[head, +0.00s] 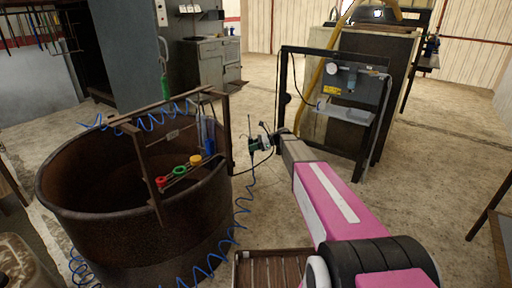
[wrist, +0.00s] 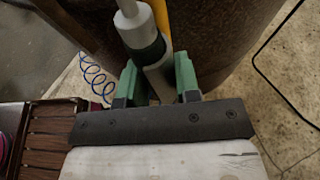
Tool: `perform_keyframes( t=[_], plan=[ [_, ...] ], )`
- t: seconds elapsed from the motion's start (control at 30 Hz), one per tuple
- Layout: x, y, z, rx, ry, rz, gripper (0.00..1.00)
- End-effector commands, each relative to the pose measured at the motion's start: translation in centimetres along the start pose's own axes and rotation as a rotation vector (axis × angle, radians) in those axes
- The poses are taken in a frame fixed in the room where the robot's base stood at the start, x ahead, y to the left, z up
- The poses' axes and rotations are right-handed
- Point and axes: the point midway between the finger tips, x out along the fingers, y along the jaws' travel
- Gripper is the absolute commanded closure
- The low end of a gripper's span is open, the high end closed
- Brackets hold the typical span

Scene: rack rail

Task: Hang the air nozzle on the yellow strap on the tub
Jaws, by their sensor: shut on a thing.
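The rusty round tub (head: 85,200) stands at the left in the head view, and its wall (wrist: 215,40) fills the top of the wrist view. My gripper (head: 268,143) is right of the tub, apart from it in the head view. In the wrist view its green fingers (wrist: 157,80) are shut on the air nozzle (wrist: 143,45), which has a white tip and a dark body. A yellow strip (wrist: 161,14) shows just behind the nozzle; whether they touch I cannot tell. In the head view a yellow piece (head: 195,160) is on the frame at the tub.
A brown frame (head: 143,160) stands over the tub, with red (head: 161,182) and green (head: 180,171) pieces on its lower bar. A blue coiled hose (head: 237,225) hangs below my gripper. A black-framed stand (head: 345,118) is behind at right.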

Motion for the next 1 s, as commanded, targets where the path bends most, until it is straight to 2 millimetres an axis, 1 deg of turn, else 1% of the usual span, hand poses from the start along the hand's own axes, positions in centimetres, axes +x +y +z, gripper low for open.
perform_keyframes(
  t=[0.3,0.47,1.0],
  plan=[
    [2.0,0.0,0.7,0.0,-0.001,0.001,0.81],
    [2.0,0.0,0.7,0.0,-0.001,0.0,0.81],
    [3.0,0.0,1.1,0.0,-0.001,0.0,0.81]
  ],
)
